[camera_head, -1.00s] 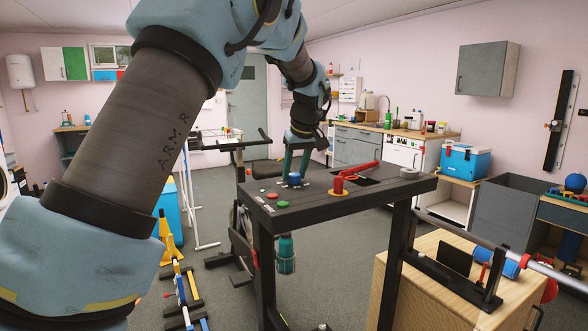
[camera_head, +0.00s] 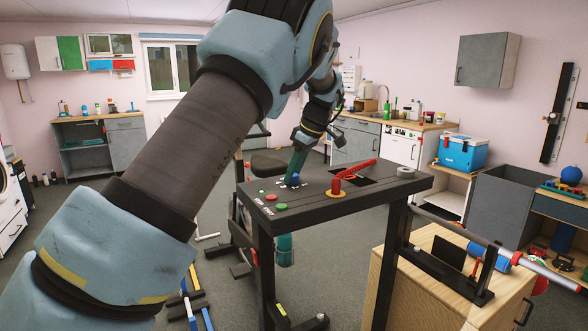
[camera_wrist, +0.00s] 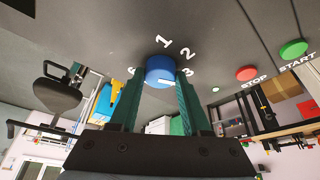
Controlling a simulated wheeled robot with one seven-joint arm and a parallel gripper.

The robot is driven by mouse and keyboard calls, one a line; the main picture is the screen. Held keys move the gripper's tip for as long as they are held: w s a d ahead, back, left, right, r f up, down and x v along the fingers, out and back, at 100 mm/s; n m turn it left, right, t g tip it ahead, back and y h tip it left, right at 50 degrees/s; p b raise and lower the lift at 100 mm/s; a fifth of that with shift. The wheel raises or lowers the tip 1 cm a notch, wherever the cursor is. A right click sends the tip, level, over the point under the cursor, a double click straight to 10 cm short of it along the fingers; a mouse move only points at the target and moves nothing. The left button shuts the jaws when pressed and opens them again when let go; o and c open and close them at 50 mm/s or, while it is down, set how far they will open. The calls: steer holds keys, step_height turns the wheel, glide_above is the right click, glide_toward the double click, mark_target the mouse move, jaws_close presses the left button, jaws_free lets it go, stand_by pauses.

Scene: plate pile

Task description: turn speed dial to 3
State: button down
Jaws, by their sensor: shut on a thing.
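The blue speed dial (camera_head: 295,180) sits on the dark top of the console table (camera_head: 328,209). In the wrist view the dial (camera_wrist: 160,69) lies between the two green fingers of my gripper (camera_wrist: 160,82), which are closed on its sides. White numerals 1, 2 and 3 stand around it, and another is partly hidden by the left finger. A white mark shows on the dial's near side, but I cannot tell which numeral it points to. In the head view my gripper (camera_head: 295,170) reaches down to the dial at a tilt.
A red STOP button (camera_wrist: 246,73) and a green START button (camera_wrist: 294,48) lie beside the dial. A wooden cabinet (camera_head: 425,285) with a metal bar stands to the right.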

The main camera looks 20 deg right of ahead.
stand_by(0.4)
steer(key=shift+c, duration=1.8)
jaws_free()
steer(key=b+v, duration=0.1)
steer(key=v, duration=0.9)
steer(key=shift+r+b, duration=0.35)
steer(key=shift+r, duration=0.05)
steer(key=shift+d, duration=0.1)
